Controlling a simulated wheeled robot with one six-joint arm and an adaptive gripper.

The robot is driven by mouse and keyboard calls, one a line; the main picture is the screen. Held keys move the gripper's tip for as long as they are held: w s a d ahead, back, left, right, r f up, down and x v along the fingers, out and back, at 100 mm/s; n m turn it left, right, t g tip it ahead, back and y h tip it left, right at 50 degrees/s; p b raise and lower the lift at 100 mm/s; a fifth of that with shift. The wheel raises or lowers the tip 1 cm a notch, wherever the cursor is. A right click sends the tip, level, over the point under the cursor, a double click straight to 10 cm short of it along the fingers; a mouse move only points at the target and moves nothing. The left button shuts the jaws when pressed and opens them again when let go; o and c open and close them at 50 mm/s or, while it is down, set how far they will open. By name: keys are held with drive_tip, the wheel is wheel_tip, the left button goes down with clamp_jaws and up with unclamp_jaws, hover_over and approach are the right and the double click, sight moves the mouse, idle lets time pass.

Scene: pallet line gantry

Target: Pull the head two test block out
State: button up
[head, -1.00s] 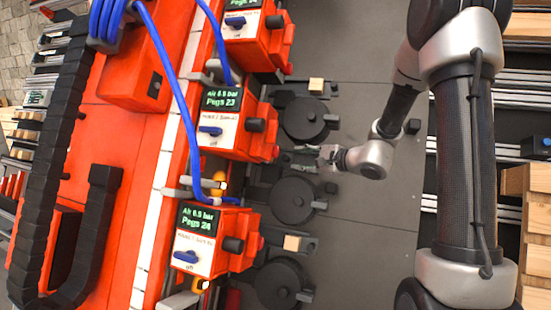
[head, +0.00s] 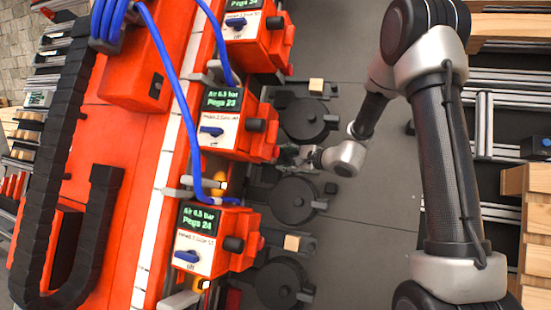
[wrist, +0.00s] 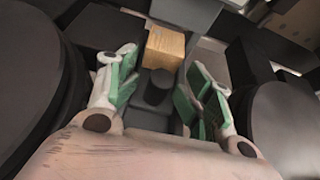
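A small wooden test block (wrist: 164,48) shows in the wrist view, straight ahead of my gripper and near the tips of its fingers. My gripper (wrist: 168,72) is open, with one green-padded finger on each side and a visible gap on the right of the block. In the head view my gripper (head: 285,155) is beside the middle red head (head: 238,130), whose screen reads Pegs 23. The block there is hidden in the head view. Whether either finger touches the block I cannot tell.
Black round discs (head: 306,120) and (head: 292,200) lie on either side of my gripper. Other wooden blocks (head: 316,85) and (head: 292,243) sit at the neighbouring heads. Blue hoses (head: 180,85) run over the red machine. Grey floor (head: 375,215) to the right is clear.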

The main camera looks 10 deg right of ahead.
drive_tip(key=shift+w+d, duration=0.1)
drive_tip(key=shift+d, duration=0.25)
drive_tip(key=shift+d, duration=0.35)
drive_tip(key=shift+s+d, duration=0.7)
drive_tip(key=shift+d, duration=0.25)
drive_tip(key=shift+s+d, duration=0.65)
drive_tip(key=shift+d, duration=0.25)
drive_tip(key=shift+s+d, duration=0.7)
drive_tip(key=shift+d, duration=0.25)
